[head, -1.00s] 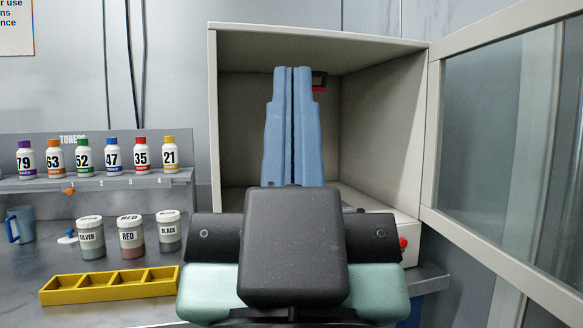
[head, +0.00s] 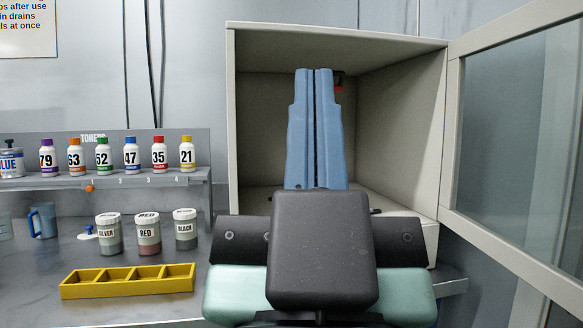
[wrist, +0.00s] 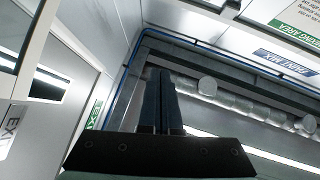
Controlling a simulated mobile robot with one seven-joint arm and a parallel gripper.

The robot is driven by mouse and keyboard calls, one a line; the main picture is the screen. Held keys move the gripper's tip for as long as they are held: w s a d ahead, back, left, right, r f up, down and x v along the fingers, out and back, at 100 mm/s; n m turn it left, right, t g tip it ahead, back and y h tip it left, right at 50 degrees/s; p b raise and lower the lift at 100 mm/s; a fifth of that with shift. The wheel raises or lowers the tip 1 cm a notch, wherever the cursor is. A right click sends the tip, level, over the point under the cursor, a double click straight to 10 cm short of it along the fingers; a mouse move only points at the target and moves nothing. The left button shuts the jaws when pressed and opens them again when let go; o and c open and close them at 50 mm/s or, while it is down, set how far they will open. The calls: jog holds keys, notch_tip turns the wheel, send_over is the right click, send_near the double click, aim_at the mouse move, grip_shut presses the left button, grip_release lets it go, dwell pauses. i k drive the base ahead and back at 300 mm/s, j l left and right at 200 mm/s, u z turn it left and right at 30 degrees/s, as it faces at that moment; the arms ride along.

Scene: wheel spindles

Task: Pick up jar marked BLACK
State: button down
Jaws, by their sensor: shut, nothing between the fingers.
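The jar marked BLACK (head: 186,230) stands upright on the bench in the head view, at the right end of a row of three white-lidded jars. Beside it stand the RED jar (head: 148,235) and the SILVER jar (head: 109,235). My gripper (head: 316,72) points upward in front of the open cabinet, well to the right of the BLACK jar. Its blue fingers are pressed together with nothing between them. In the wrist view the fingers (wrist: 160,75) point up toward the ceiling, and no jar shows there.
A yellow divided tray (head: 128,291) lies in front of the jars. A shelf (head: 120,181) behind holds several numbered toner bottles and a BLUE can (head: 11,163). A blue mug (head: 43,220) stands at left. The cabinet (head: 390,150) has its glass door (head: 510,130) open to the right.

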aim_at(185, 220)
jog(key=j+z, duration=1)
jog(key=j, duration=0.5)
jog(key=k+j+z, duration=0.1)
jog(key=j, duration=0.4)
jog(key=k+j, duration=0.15)
jog(key=j, duration=0.35)
jog(key=i, duration=0.85)
jog(key=l+z, duration=0.05)
